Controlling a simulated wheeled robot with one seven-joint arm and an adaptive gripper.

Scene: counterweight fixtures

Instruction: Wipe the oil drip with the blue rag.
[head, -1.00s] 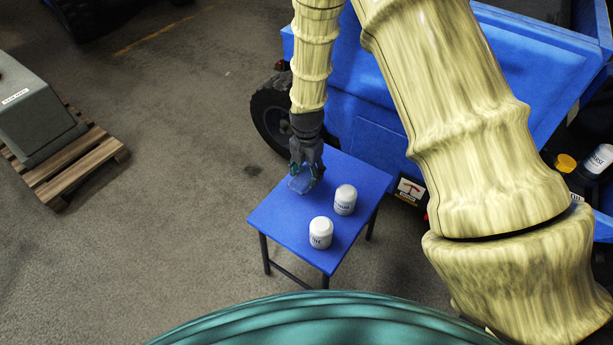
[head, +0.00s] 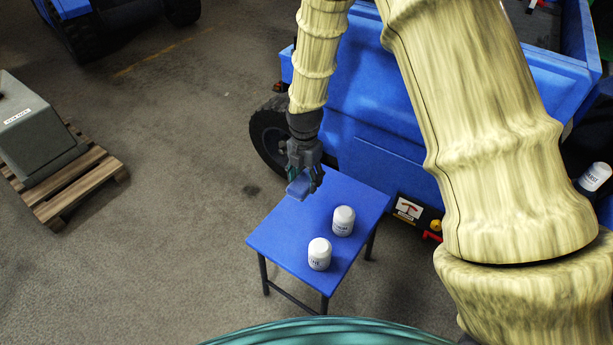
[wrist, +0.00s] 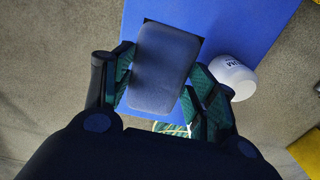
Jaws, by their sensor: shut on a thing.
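My gripper (head: 304,184) is shut on the blue rag (head: 298,188), a rounded, block-like pad. In the wrist view the rag (wrist: 164,68) sits between both fingers (wrist: 160,88). In the head view the rag shows over the far left part of the blue table (head: 278,239), seemingly above its top. A small dark spot (head: 251,190) lies on the floor left of the table; I cannot tell whether it is the oil drip. Dark edges show around the rag in the wrist view, shadow or stain, I cannot tell. The table under the rag is hidden.
Two white canisters (head: 343,221) (head: 319,254) stand on the table; one shows close right of my gripper in the wrist view (wrist: 233,77). A blue vehicle (head: 375,150) stands behind the table. A grey block (head: 38,128) rests on a wooden pallet (head: 75,187) at left. Open floor lies between.

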